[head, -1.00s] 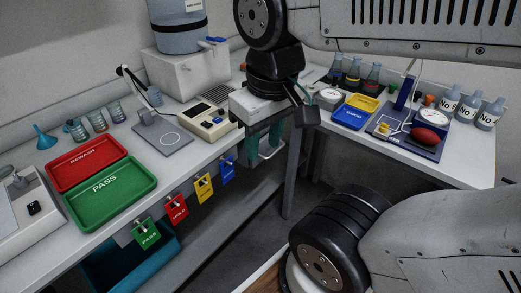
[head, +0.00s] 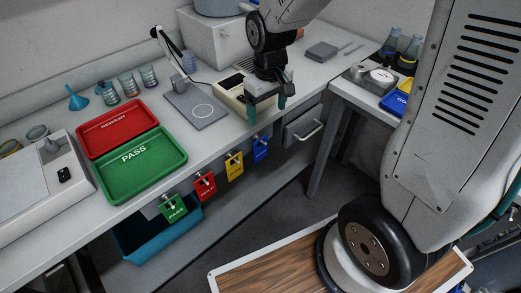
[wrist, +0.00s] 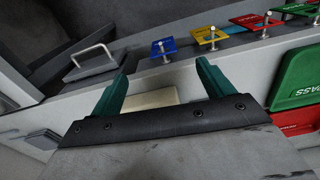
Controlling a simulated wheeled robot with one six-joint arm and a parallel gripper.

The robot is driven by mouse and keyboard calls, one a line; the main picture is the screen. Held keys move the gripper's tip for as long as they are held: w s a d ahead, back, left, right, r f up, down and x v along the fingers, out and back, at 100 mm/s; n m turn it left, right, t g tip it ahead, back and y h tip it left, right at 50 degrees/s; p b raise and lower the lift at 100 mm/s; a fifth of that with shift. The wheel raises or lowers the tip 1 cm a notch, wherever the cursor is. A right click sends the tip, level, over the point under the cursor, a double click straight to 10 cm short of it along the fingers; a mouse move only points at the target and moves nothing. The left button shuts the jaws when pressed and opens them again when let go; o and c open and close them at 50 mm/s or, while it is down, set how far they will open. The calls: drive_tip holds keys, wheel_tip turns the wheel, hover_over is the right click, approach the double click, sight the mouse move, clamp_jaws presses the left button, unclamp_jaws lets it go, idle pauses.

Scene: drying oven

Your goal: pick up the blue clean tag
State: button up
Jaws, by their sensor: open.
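The blue clean tag (head: 260,149) hangs on a peg on the bench's front edge, at the right end of a row of tags. It also shows in the wrist view (wrist: 163,46), just beyond and between my fingertips. My gripper (head: 267,108) is open and empty, above the tag at the bench's front edge. In the wrist view, its two green fingers (wrist: 163,70) stand wide apart with a gap to the tag. No contact with the tag shows.
A yellow tag (head: 234,165), a red tag (head: 205,186) and a green tag (head: 174,207) hang to the left. A drawer handle (head: 304,134) juts out on the right. A green tray (head: 142,183) and a grey stand (head: 196,110) sit on the bench.

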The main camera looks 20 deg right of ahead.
hover_over(261, 141)
drive_tip(key=w, duration=0.1)
drive_tip(key=shift+n, duration=0.4)
wheel_tip(261, 141, down, 7)
drive_tip(key=f, duration=0.8)
drive_tip(key=shift+s, duration=0.25)
drive_tip(key=c, duration=1)
